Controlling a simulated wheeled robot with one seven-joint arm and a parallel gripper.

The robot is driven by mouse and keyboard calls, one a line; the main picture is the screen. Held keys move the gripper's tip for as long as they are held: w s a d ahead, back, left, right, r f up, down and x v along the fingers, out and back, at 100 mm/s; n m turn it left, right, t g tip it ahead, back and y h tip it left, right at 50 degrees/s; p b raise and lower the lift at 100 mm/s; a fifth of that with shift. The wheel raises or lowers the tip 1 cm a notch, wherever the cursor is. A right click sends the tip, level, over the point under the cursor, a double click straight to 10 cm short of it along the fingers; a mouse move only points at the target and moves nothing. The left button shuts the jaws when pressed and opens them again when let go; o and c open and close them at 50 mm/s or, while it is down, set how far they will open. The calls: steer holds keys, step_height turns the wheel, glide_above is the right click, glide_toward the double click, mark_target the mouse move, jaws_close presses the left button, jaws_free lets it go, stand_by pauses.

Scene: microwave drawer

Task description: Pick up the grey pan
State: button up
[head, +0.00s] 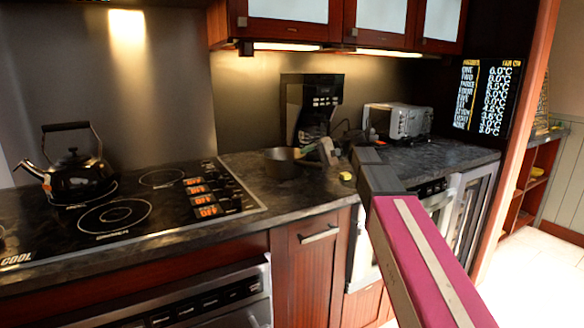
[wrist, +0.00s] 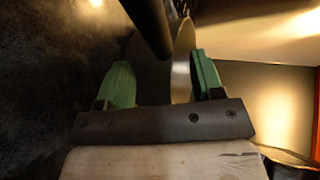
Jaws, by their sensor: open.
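The grey pan (head: 281,163) sits on the dark counter, just right of the stove, in the head view. My gripper (head: 314,151) is at the pan's right side, close to its rim. In the wrist view, the two green fingers of my gripper (wrist: 163,82) stand apart. A curved, pale metal edge (wrist: 182,62), which looks like part of the pan, shows between them, nearer the right finger. A dark bar (wrist: 150,22), which looks like the pan's handle, crosses above the gap. Whether either finger touches the pan is not clear.
A black coffee machine (head: 312,105) stands behind the pan, with a toaster oven (head: 398,121) to the right. A black kettle (head: 75,178) stands on the stove (head: 125,215) at left. A small yellow object (head: 346,176) lies on the counter by my arm.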

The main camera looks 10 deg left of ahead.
mark_target(285, 163)
steer(key=x, duration=0.2)
steer(key=shift+a+f, duration=0.15)
steer(key=shift+a, duration=0.25)
steer(key=shift+s, duration=0.1)
jaws_close()
